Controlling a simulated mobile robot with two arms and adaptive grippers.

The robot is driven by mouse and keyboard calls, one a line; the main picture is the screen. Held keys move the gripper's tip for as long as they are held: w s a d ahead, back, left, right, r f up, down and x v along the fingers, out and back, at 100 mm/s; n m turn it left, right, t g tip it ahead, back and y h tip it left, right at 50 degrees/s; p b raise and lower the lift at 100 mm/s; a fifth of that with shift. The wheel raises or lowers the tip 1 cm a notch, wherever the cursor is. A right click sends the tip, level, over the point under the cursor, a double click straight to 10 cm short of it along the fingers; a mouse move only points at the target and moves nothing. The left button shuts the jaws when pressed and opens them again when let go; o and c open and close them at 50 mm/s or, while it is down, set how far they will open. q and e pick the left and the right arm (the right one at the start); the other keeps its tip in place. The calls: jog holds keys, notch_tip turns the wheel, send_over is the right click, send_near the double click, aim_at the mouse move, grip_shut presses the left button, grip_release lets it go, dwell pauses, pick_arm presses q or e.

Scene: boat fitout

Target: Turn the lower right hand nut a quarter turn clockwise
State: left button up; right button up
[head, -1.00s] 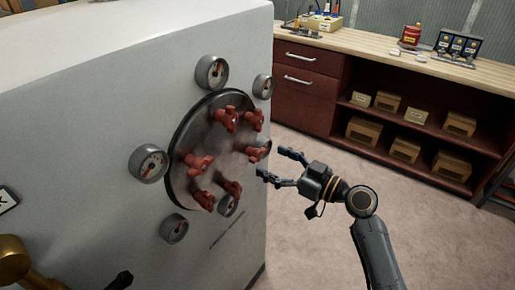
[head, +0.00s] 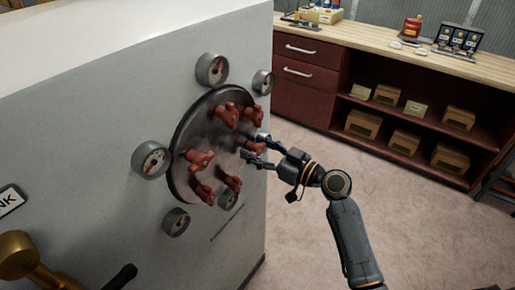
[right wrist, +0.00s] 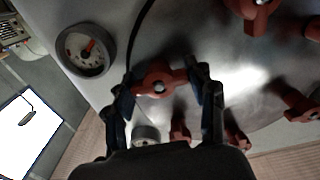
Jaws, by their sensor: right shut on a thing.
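A round metal cover (head: 215,140) on the white tank wall carries several red wing nuts. My right gripper (head: 254,147) is at the nut on the cover's right side (head: 246,143), with its fingers on either side of it. In the right wrist view this red nut (right wrist: 160,80) sits between the two dark fingers of my right gripper (right wrist: 164,92), shut on it. Another red nut (head: 233,183) is lower, at the cover's bottom right, clear of the gripper. My left gripper is out of view.
Several round gauges surround the cover, one at its left (head: 151,159) and one at its upper right (head: 263,82). A brass fitting (head: 17,252) is at lower left. A workbench (head: 385,50) with boxes on shelves stands behind. The floor at right is open.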

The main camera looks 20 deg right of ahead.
jog(key=shift+m, duration=0.3)
jog(key=m, duration=0.2)
jog(key=shift+m, duration=0.3)
jog(key=m, duration=0.4)
jog(key=shift+w+m, duration=0.1)
jog(key=shift+m, duration=0.2)
jog(key=m+p, duration=0.1)
jog(key=m, duration=0.3)
jog(key=shift+d+m, duration=0.1)
jog(key=shift+m, duration=0.2)
jog(key=m+p, duration=0.1)
jog(key=m, duration=0.3)
jog(key=shift+m+p, duration=0.3)
jog(key=shift+m, duration=0.1)
jog(key=o, duration=1.2)
jog(key=shift+f, duration=0.1)
